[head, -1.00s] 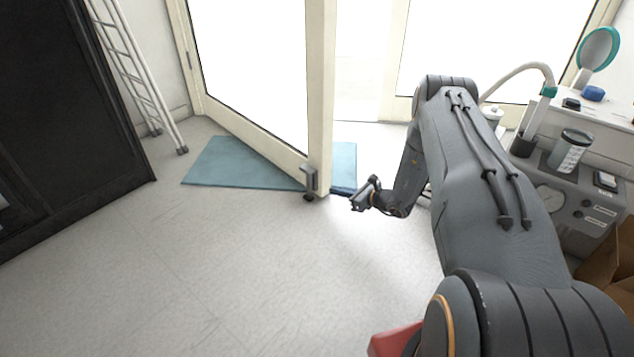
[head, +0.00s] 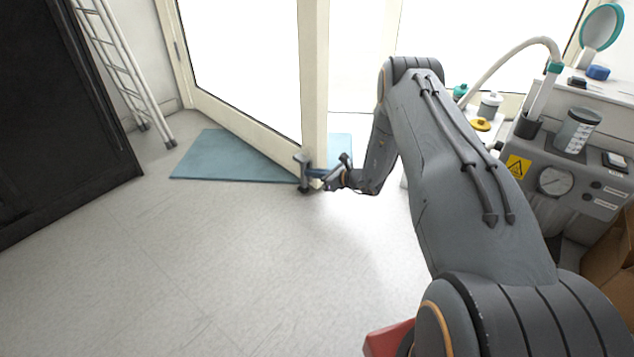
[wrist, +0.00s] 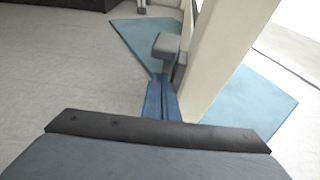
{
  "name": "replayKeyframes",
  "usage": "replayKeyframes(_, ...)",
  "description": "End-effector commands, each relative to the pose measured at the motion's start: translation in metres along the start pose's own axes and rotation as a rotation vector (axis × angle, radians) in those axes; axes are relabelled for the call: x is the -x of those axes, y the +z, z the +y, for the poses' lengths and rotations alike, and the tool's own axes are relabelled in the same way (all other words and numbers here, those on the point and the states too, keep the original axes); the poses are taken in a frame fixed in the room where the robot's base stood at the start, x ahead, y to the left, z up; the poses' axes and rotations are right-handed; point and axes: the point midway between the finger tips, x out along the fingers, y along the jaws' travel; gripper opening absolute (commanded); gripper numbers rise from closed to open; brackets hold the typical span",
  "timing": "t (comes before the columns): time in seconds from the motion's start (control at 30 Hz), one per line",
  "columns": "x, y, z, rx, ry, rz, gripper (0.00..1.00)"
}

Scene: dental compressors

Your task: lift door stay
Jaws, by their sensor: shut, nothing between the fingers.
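The door stay (head: 303,170) is a small dark grey fitting low on the free edge of the open cream door (head: 314,90). In the wrist view the door stay (wrist: 166,48) shows as a grey block with a bracket against the door edge. My gripper (head: 316,173) is low by the door's bottom corner, just right of the stay. Its blue fingers (wrist: 162,84) are closed together and empty, with the tips just below the stay's block. I cannot tell whether they touch it. The stay's lower part is partly hidden behind the fingers.
A blue mat (head: 225,158) lies under the door. A black cabinet (head: 60,110) and a white ladder (head: 125,80) stand at the left. A compressor unit (head: 555,180) stands at the right. The floor (head: 200,260) in front is clear.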

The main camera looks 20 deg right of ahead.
Motion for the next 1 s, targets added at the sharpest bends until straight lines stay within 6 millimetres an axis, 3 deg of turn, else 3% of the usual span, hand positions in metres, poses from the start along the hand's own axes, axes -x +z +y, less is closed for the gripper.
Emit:
replayKeyframes(0.3,0.007,0.019,0.002,-0.001,0.002,0.002,0.0)
replayKeyframes(0.77,0.009,0.022,0.002,-0.001,0.002,0.002,0.0)
replayKeyframes(1.0,0.017,0.045,0.002,0.0,0.002,0.001,0.0)
